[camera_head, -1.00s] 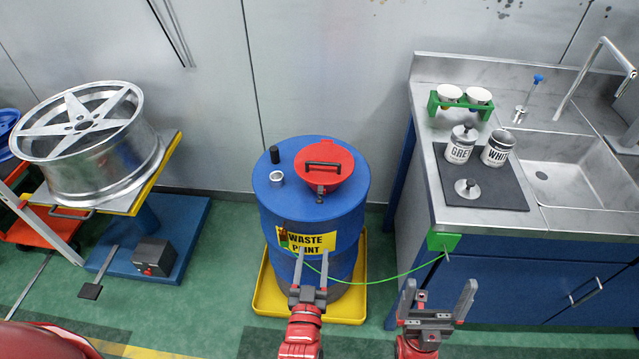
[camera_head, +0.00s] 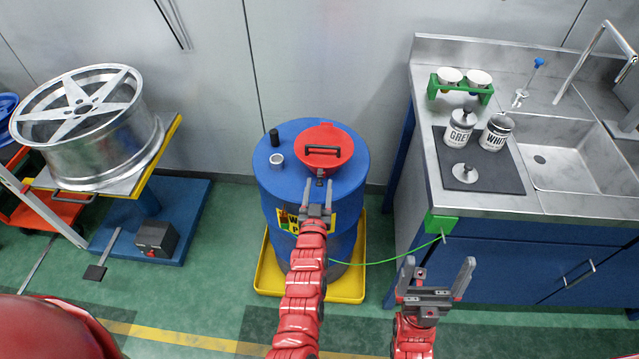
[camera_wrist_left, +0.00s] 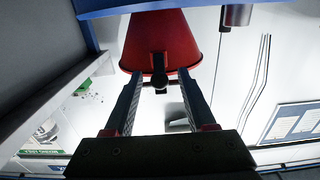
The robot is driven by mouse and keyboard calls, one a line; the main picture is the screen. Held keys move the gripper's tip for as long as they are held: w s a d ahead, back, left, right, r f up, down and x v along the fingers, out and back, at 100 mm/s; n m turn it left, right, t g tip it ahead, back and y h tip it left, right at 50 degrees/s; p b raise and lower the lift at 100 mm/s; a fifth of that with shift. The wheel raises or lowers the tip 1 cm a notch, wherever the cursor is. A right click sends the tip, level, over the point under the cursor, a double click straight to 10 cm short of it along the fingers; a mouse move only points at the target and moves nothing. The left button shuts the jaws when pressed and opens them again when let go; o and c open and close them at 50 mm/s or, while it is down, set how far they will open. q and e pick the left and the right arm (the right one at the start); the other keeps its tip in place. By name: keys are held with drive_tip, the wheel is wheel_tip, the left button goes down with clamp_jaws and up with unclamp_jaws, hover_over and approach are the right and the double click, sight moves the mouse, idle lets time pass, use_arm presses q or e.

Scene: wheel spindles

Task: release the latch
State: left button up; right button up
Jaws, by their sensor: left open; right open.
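A red round lid (camera_head: 335,145) with a dark handle sits on top of the blue waste-paint drum (camera_head: 275,200). A small dark latch (camera_head: 320,174) is at the lid's front edge. My left gripper (camera_head: 318,184) is open in front of the drum, its fingertips just short of the latch. In the left wrist view the latch (camera_wrist_left: 158,72) hangs at the base of the red lid, framed between my left gripper's open fingers (camera_wrist_left: 160,80); I cannot tell whether they touch it. My right gripper (camera_head: 437,266) is open and empty in front of the sink counter.
The drum stands in a yellow tray (camera_head: 268,280). A green cord (camera_head: 385,261) runs from the drum to a green block (camera_head: 440,222) on the counter's edge. The counter (camera_head: 580,207) holds cans and a green cup rack. A wheel (camera_head: 95,125) lies on a stand at left.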

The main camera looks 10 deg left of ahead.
use_arm(q)
drive_tip(key=shift+w, duration=0.55)
clamp_jaws()
drive_tip(key=shift+f, duration=0.1)
